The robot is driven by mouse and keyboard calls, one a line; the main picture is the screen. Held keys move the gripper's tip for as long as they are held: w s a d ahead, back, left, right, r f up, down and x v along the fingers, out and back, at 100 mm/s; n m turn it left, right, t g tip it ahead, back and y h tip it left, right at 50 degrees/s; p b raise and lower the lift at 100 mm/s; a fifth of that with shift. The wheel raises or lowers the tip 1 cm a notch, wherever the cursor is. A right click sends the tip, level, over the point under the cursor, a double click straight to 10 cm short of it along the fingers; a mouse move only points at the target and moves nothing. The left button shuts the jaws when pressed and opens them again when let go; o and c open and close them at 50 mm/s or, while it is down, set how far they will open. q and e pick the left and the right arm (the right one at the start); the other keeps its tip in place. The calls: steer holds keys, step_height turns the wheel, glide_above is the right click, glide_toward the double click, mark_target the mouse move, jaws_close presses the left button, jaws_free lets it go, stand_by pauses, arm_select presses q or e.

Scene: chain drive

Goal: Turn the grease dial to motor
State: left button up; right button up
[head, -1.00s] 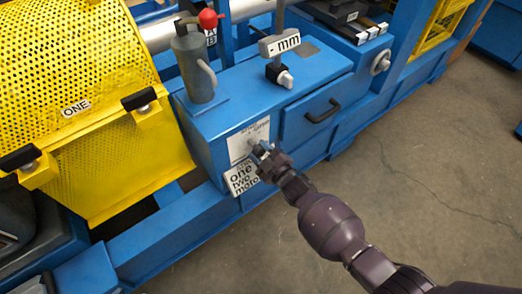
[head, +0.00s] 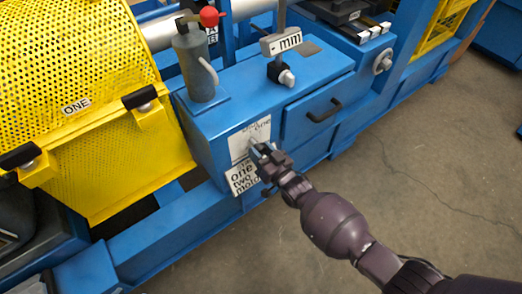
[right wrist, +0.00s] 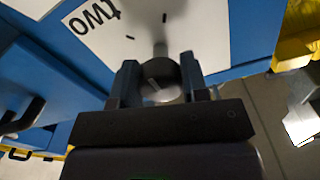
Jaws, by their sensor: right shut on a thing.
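The grease dial is a small round grey knob (right wrist: 160,78) on a white plate (head: 240,140) on the front of the blue cabinet. In the right wrist view the plate (right wrist: 190,35) shows the word "two" and short black tick marks. A pale pointer line is on the knob's face. My right gripper (right wrist: 158,85) is shut on the knob, one finger on each side. In the head view my right gripper (head: 260,152) covers the knob and part of the plate. The word "one" shows at the plate's upper right. My left gripper is not in view.
A label (head: 243,178) reading "one two motor" is below the plate. A grey grease pump (head: 195,65) with a red knob stands on the cabinet. A drawer with a black handle (head: 323,110) is to the right, and a yellow mesh guard (head: 80,100) to the left. Floor at right is clear.

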steer(key=m, duration=0.3)
arm_select(q)
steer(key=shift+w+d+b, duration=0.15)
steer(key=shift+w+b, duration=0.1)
steer(key=shift+b, duration=0.2)
arm_select(e)
steer(key=shift+a+m, duration=0.1)
steer(key=shift+m, duration=1.4)
steer(key=shift+r, duration=0.1)
steer(key=o, duration=0.9)
steer(key=shift+o, duration=0.2)
steer(key=shift+s, duration=0.1)
